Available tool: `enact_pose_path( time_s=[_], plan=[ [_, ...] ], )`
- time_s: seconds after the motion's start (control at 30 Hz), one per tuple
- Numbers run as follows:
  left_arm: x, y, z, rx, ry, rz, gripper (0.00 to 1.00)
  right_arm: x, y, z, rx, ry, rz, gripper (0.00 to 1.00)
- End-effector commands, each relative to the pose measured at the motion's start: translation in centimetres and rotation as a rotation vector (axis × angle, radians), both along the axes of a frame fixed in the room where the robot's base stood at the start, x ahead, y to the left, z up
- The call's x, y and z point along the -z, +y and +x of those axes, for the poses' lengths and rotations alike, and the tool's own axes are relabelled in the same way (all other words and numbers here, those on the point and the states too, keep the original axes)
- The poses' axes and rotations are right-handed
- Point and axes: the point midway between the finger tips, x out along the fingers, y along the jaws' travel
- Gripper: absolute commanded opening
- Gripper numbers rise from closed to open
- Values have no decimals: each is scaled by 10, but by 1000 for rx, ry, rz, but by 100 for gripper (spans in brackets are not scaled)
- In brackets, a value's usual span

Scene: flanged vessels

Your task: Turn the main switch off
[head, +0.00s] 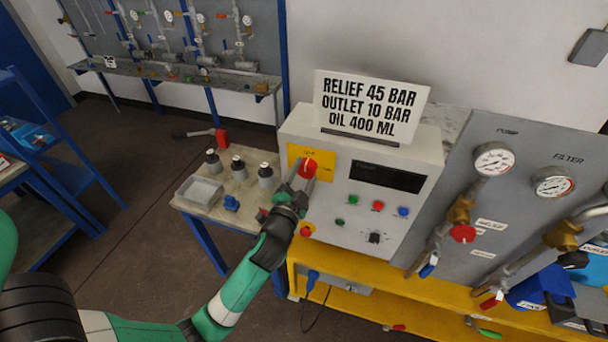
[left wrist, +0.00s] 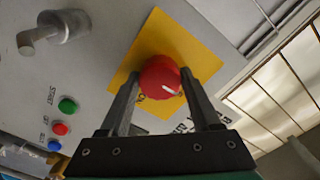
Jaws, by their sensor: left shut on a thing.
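The main switch is a red rotary knob (head: 307,168) on a yellow plate (head: 321,178) at the upper left of the grey control box (head: 345,215). In the left wrist view the knob (left wrist: 160,78) has a white mark pointing toward the lower right of the picture. My left gripper (head: 298,182) is shut on the knob, with one finger on each side of it in the left wrist view (left wrist: 158,85). The lettering on the plate is partly hidden by the gripper. My right gripper is not in view.
Green (head: 353,199), red (head: 378,205) and blue (head: 403,211) buttons sit right of the knob, above a black selector (head: 375,238). A sign (head: 370,104) stands on the box. Bottles (head: 239,168) and a tray (head: 199,191) stand on a side table. Gauges and pipes are at right.

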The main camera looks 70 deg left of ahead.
Motion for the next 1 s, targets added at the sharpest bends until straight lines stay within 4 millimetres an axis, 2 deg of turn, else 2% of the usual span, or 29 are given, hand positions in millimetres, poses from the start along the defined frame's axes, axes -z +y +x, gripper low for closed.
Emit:
enact_pose_path(
  time_s=[0.27,0.3,0.43,0.47,0.77,0.87,1.0],
  plan=[
    [-1,0,0,1,-3,-2,8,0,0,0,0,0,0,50],
    [-1,0,0,1,-3,-2,68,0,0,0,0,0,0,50],
    [0,0,0,0,-2,-2,91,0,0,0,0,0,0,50],
    [0,0,0,0,-2,-2,94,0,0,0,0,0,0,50],
    [0,-1,-1,1,-1,-2,94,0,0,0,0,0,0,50],
    [1,-9,-7,2,-1,-2,94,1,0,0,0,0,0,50],
    [2,-30,-26,6,0,-3,94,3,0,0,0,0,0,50]
  ],
)
